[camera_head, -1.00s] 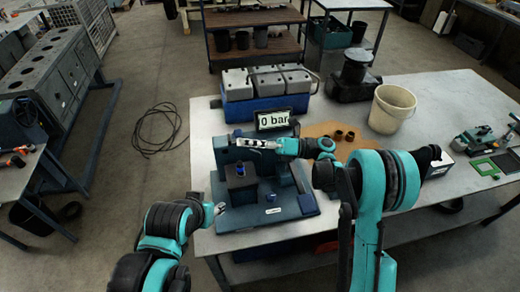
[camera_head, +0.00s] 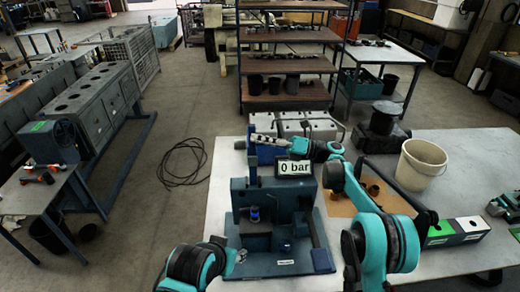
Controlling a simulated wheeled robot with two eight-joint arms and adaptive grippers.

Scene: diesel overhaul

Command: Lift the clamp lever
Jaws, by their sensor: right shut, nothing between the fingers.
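The blue-grey test stand (camera_head: 262,190) sits on the table with its base plate toward me. A narrow upright bar (camera_head: 252,168) rises at its back left; I cannot tell for certain whether it is the clamp lever. A dark block with a blue-topped part (camera_head: 254,214) stands in the stand's front. My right gripper (camera_head: 256,138) is shut and empty, pointing left above the stand, close to the bar's top; contact is unclear. My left gripper (camera_head: 241,255) is low at the stand's front left corner, small and partly hidden by its arm.
A display reading 0 bar (camera_head: 294,168) stands just under my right arm. A white bucket (camera_head: 421,166) and a box with green and white tops (camera_head: 458,231) are at the right.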

